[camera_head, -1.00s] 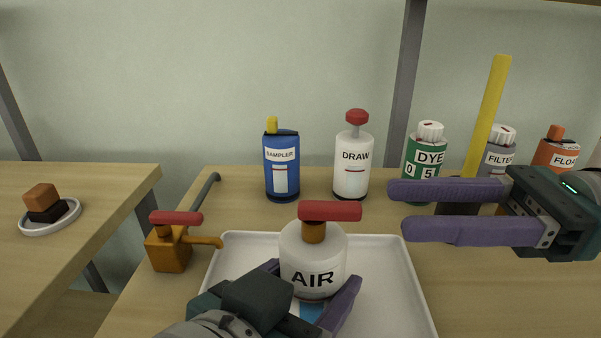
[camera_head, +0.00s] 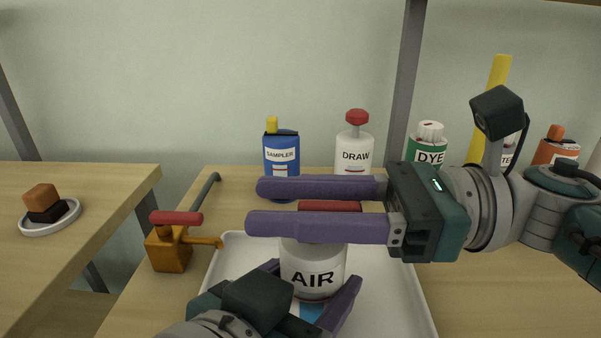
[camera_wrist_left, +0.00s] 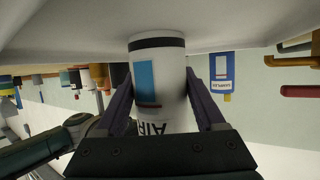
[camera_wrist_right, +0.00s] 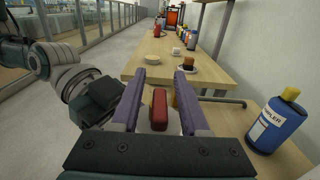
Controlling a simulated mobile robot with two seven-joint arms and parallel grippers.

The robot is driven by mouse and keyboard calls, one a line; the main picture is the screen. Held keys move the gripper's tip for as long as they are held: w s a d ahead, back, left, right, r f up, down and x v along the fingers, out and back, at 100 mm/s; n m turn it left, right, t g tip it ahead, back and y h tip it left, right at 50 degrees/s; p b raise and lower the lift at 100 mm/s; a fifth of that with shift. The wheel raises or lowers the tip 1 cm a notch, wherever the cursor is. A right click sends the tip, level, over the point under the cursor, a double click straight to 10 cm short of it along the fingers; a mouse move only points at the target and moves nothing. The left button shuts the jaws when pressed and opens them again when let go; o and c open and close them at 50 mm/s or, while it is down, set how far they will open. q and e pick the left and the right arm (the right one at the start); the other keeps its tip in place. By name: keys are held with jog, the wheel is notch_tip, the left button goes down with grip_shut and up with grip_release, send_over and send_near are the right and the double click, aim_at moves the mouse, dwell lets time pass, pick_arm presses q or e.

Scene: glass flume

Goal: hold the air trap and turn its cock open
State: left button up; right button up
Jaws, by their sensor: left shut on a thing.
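The air trap (camera_head: 312,268) is a white jar labelled AIR, upright on a white tray (camera_head: 402,315). Its red cock handle (camera_head: 330,206) lies crosswise on top, roughly parallel to my right fingers. My left gripper (camera_head: 314,275) is shut on the jar's body from the near side; the left wrist view shows the jar (camera_wrist_left: 158,85) between both fingers. My right gripper (camera_head: 257,205) is open, one finger on each side of the handle. In the right wrist view the red handle (camera_wrist_right: 158,108) lies between the fingers with gaps showing. The stem below is hidden.
A green DYE bottle (camera_head: 427,148) stands behind my right arm. A brass tap with a red handle (camera_head: 170,248) is left of the tray.

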grip_shut()
jog(key=shift+g, duration=0.3)
jog(key=shift+s+n+g, duration=0.1)
jog(key=shift+n+g, duration=0.6)
jog(key=shift+g, duration=0.1)
jog(key=shift+o, duration=0.5)
grip_release()
jog(key=w+d, duration=0.1)
jog(key=d, duration=0.6)
jog(key=shift+d, duration=0.3)
